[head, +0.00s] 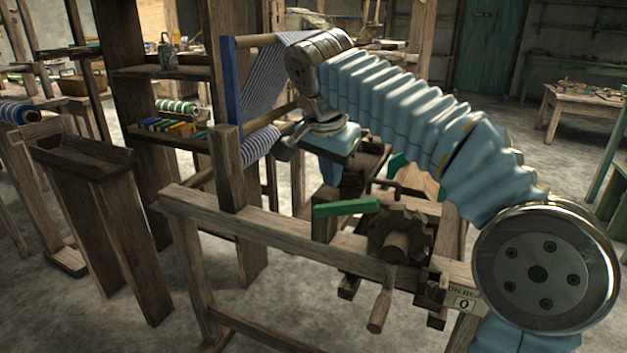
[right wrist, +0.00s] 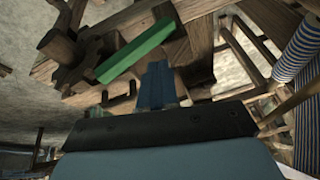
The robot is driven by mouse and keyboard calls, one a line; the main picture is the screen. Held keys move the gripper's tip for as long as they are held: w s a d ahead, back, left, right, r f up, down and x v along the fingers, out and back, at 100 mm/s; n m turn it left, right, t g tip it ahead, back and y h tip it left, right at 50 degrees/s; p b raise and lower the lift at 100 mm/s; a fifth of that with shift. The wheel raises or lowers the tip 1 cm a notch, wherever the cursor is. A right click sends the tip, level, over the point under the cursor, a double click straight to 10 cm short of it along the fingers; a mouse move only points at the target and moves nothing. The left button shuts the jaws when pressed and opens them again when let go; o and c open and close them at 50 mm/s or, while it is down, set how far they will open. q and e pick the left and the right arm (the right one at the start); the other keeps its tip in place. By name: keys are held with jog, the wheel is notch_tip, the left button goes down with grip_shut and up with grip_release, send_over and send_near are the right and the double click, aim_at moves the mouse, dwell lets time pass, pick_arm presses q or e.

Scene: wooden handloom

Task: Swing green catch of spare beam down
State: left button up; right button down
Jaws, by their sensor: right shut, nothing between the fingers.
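A green catch (head: 345,207) sticks out nearly level to the left from above a toothed wooden wheel (head: 393,228) on the loom's near side. In the right wrist view the green catch (right wrist: 135,50) is a slanting bar, up and left of my fingers. My right gripper (head: 330,172) hangs behind and above the catch, pointing down, its fingertips partly hidden by the loom. In the right wrist view my right gripper (right wrist: 157,82) shows shut and empty, apart from the catch. Which part is the spare beam I cannot tell for sure. My left gripper is out of view.
A crank handle (head: 382,303) hangs below the wheel, beside a small label plate (head: 464,302). A wooden rail (head: 270,235) runs in front. Blue striped cloth (head: 262,90) hangs left of my arm. A wooden post (head: 228,165) stands left of the catch.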

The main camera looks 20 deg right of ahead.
aim_at(354, 204)
jog(key=s+d+f+t+y+b, duration=0.2)
jog(key=t+b, duration=0.1)
jog(key=b, duration=0.4)
jog(key=shift+s+d+f+m+y, duration=0.2)
jog(key=shift+s+f+m+y, duration=0.1)
jog(key=shift+s+m, duration=0.1)
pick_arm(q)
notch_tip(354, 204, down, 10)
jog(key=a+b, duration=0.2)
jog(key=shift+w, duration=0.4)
pick_arm(e)
jog(key=shift+s+d+f+t+y, duration=0.15)
jog(key=shift+s+d+t+y, duration=0.15)
jog(key=shift+t+y, duration=0.35)
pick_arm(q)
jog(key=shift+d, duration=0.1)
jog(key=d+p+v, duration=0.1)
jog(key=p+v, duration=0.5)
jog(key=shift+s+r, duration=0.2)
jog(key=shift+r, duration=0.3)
pick_arm(e)
jog(key=s+r, duration=0.5)
jog(key=r, duration=0.6)
jog(key=shift+a+r, duration=0.3)
jog(key=shift+r, duration=0.1)
